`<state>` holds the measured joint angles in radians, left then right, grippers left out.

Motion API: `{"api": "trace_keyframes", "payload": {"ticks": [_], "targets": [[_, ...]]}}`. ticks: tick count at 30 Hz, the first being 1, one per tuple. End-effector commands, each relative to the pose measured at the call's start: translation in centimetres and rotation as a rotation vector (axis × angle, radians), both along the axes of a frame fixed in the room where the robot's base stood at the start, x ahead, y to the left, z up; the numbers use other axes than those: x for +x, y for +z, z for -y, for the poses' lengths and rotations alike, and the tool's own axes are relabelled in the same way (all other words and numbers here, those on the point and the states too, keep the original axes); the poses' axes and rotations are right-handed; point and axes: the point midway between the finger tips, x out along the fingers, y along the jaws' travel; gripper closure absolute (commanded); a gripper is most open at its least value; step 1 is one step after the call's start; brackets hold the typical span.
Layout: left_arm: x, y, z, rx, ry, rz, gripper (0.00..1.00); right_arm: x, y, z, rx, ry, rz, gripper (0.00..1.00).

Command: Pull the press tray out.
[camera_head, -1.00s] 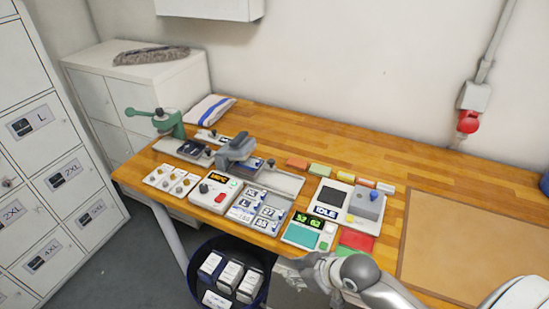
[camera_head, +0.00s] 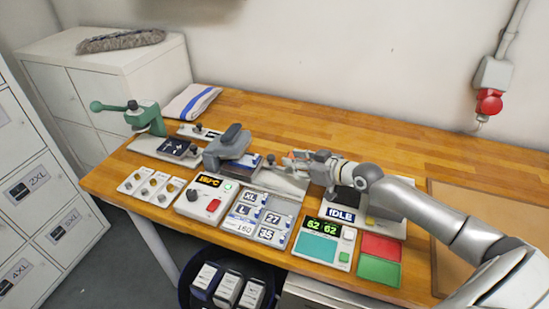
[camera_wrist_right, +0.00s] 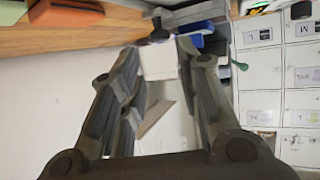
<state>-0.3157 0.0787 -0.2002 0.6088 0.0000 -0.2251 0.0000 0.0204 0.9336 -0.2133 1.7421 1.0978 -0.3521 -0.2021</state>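The grey heat press (camera_head: 226,147) stands on the wooden bench, left of centre in the head view. Its press tray (camera_head: 249,160), with a dark blue top and a small dark knob (camera_head: 270,159) at its right end, sits under the press head. A pale base plate (camera_head: 286,182) extends to the right. My right gripper (camera_head: 296,160) is just right of the knob and points left at it. In the right wrist view its fingers (camera_wrist_right: 158,52) are apart, with the dark knob (camera_wrist_right: 159,31) beyond the gap. It looks empty. My left gripper is out of view.
A green hand press (camera_head: 146,118) stands to the left. A control box (camera_head: 207,197), label cards (camera_head: 262,218) and a display unit (camera_head: 322,240) line the front edge. My right arm partly covers the IDLE machine (camera_head: 341,214). A bin of boxes (camera_head: 228,288) stands below.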

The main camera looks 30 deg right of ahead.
Motion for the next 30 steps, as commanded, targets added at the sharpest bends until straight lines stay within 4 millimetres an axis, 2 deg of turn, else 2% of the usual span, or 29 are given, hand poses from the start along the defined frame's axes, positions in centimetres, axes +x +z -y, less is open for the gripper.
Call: {"api": "trace_keyframes", "payload": {"ticks": [2,5,12,14,21,26,30], "targets": [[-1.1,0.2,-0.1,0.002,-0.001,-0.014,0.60,1.2,-0.2,-0.5,0.005,-0.001,0.002,0.69],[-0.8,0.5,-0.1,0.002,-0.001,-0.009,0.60,2.6,-0.8,-1.0,0.005,-0.001,0.002,0.69],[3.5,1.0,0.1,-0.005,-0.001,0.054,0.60,5.8,-2.3,-2.1,0.004,0.000,0.001,0.69],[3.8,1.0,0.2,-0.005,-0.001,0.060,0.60,6.3,-2.6,-2.3,0.004,0.001,0.001,0.69],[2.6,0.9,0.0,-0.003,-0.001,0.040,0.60,7.5,-3.2,-2.7,0.002,0.001,-0.001,0.69],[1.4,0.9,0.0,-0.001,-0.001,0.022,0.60,7.6,-3.3,-2.8,0.000,0.002,-0.001,0.69],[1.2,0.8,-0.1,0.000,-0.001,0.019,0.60,7.6,-3.3,-2.8,0.000,0.002,-0.001,0.70]]}}
